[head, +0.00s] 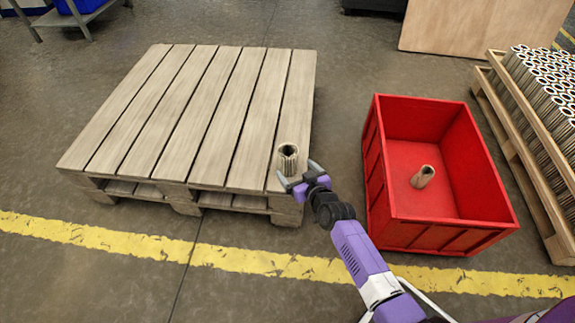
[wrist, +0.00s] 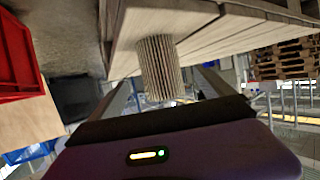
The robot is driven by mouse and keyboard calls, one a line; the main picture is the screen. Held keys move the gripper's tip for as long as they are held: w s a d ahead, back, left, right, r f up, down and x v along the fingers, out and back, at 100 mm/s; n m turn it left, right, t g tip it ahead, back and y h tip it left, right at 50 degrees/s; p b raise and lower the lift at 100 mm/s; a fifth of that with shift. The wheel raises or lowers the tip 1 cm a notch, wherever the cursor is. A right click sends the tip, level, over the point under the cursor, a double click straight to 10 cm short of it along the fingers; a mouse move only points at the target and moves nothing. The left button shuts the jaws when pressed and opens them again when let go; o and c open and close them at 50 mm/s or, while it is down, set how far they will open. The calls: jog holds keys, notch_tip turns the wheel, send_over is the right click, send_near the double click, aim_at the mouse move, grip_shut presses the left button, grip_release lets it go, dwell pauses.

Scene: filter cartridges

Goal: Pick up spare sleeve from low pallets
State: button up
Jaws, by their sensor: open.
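The spare sleeve (head: 287,158) is a short ribbed, hollow, grey-beige cylinder standing upright near the front right corner of the low wooden pallet (head: 190,110). My gripper (head: 298,174) is at that corner, close to the sleeve. In the wrist view the ribbed sleeve (wrist: 159,68) shows ahead of and between the two open fingers (wrist: 165,88). I cannot tell whether either finger touches it. Another sleeve-like cylinder (head: 423,176) lies tilted inside the red crate (head: 440,237).
The red crate stands right of the pallet, with my arm in front of the gap between them. A pallet stacked with many cylinders (head: 545,90) is at the far right. A yellow floor line (head: 90,232) crosses in front. The rest of the pallet top is bare.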

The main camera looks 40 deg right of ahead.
jog(key=b+x, duration=0.2)
jog(key=x, duration=0.5)
jog(key=shift+r+b, duration=0.1)
jog(key=shift+b, duration=0.25)
jog(key=c, duration=1.4)
jog(key=shift+r, duration=0.15)
